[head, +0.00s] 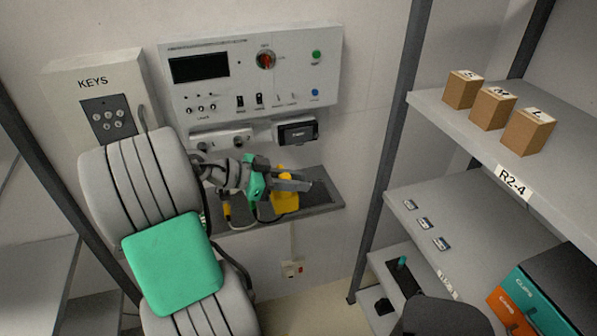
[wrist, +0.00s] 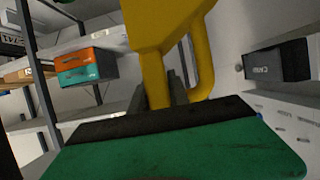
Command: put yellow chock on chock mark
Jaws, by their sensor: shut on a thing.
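The yellow chock (head: 284,201) is in the jaws of my gripper (head: 296,184), in front of the small grey shelf under the wall panel. In the wrist view the chock (wrist: 172,28) fills the top middle, with a curved yellow handle at its right. My dark gripper fingers (wrist: 176,88) are partly hidden behind it, and my green gripper housing covers the bottom. I cannot tell from the head view whether the chock touches the shelf. I cannot make out a chock mark in either view.
The small shelf (head: 324,194) has a dark top. Above it are the control panel (head: 212,94) and KEYS box (head: 99,75). A rack at right holds brown boxes (head: 493,108) on its upper shelf (head: 439,112). Orange and teal bins (head: 545,292) are lower down.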

